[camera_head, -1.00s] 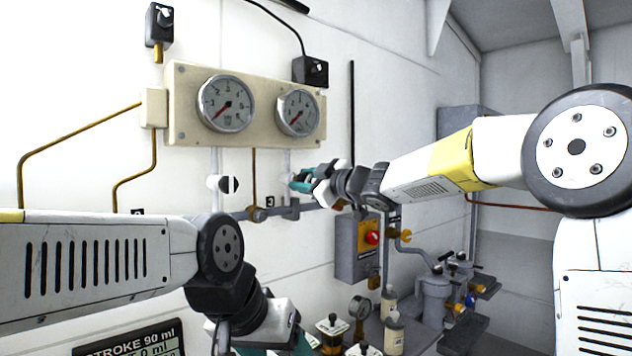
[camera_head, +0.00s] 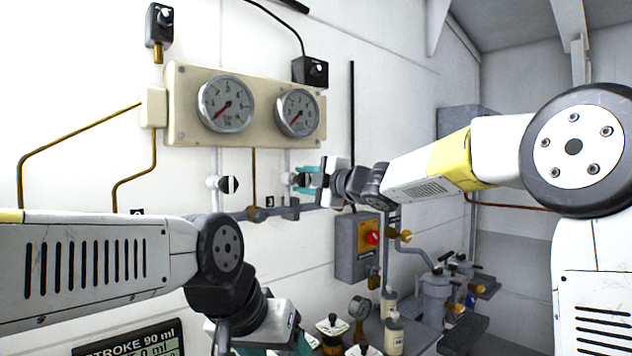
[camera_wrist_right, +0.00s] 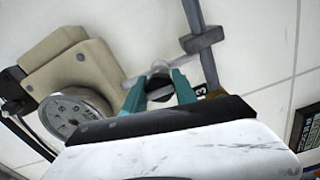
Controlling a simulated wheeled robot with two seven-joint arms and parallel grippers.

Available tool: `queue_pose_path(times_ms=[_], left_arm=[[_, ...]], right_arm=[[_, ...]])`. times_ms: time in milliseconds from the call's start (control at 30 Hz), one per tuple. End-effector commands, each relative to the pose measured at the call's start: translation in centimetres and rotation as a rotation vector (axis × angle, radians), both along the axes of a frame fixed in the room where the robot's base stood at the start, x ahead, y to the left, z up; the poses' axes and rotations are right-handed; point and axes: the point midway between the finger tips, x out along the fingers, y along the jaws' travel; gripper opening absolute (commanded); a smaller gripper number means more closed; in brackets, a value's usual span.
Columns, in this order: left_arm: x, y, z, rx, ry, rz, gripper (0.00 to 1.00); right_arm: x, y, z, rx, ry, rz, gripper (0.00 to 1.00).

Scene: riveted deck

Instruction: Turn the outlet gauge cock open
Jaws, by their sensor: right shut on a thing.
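Two gauge cocks are on the pipes under the two dials. The right-hand cock (camera_head: 289,179), under the right dial, is mostly hidden by my right gripper. My right gripper (camera_head: 300,180) is shut on its dark round knob, one teal finger above and one below. In the right wrist view the knob (camera_wrist_right: 159,82) sits between the teal fingertips. The left-hand cock (camera_head: 229,184) has a black and white knob and stands free. My left gripper (camera_head: 277,350) is low in the head view, its teal fingers apart and partly cut off by the bottom edge.
The cream gauge panel (camera_head: 180,105) holds a left dial (camera_head: 226,104) and a right dial (camera_head: 297,112) just above the cocks. A grey box with a red knob (camera_head: 372,238) is at lower right. Bottles and filter housings (camera_head: 435,300) stand below it.

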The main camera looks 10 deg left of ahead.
Motion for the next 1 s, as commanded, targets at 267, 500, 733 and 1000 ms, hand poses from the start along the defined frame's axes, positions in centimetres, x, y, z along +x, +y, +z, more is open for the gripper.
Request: queue_pose_path(times_ms=[267, 500, 733, 1000], left_arm=[[0.0, 0.0, 0.0, 0.0, 0.0, 0.0, 0.65], [0.0, 0.0, 0.0, 0.0, 0.0, 0.0, 0.65], [0.0, 0.0, 0.0, 0.0, 0.0, 0.0, 0.65], [0.0, 0.0, 0.0, 0.0, 0.0, 0.0, 0.65]], right_arm=[[0.0, 0.0, -0.16, -0.013, -0.011, 0.0, 0.0], [0.0, 0.0, -0.17, -0.013, -0.011, 0.0, 0.36], [0.0, 0.0, -0.1, -0.011, -0.011, 0.0, 0.56], [-0.33, -0.54, 0.0, -0.009, -0.012, -0.001, 0.56]])
